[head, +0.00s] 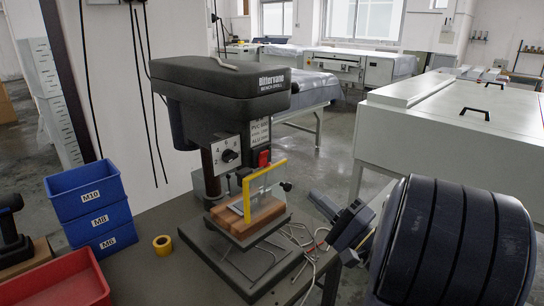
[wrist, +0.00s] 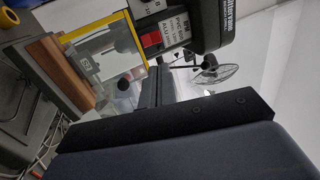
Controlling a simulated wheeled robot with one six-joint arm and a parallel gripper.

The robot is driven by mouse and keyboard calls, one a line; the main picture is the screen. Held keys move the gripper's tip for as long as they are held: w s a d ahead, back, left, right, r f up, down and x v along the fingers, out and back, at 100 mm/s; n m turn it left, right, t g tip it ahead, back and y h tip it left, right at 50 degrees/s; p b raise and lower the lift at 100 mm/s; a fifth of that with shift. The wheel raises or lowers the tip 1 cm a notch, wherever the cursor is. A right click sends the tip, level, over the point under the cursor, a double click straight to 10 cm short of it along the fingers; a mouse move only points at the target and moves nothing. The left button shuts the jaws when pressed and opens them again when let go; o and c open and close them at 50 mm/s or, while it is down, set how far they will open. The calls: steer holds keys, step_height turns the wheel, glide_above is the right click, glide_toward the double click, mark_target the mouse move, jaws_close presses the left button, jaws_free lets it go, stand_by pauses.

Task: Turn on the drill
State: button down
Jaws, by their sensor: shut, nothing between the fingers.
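The bench drill (head: 225,85) stands on the bench in the middle of the head view, with a dark head and a dial on its front. Its switch box carries a red switch part (head: 264,158), which also shows in the wrist view (wrist: 151,40). A yellow-framed clear guard (head: 262,178) hangs in front of the chuck area. My gripper (head: 318,198) is shut and empty, to the right of and lower than the switch, apart from it. In the wrist view the fingers (wrist: 147,74) point toward the switch box, just below the red part. I cannot tell whether the switch is on.
A wooden block (head: 260,218) lies on the drill's table under the guard. Blue bins (head: 88,203), a yellow tape roll (head: 162,245) and a red tray (head: 60,288) are at left. A large white machine (head: 450,140) stands behind right.

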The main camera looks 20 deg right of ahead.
mark_target(265, 153)
steer(key=p+x, duration=0.4)
steer(key=x, duration=1)
steer(key=shift+a, duration=0.1)
steer(key=shift+p, duration=0.35)
steer(key=shift+w+a+r+g, duration=0.1)
steer(key=shift+w+r+g, duration=0.05)
steer(key=shift+r+g, duration=0.15)
steer(key=shift+f, duration=0.15)
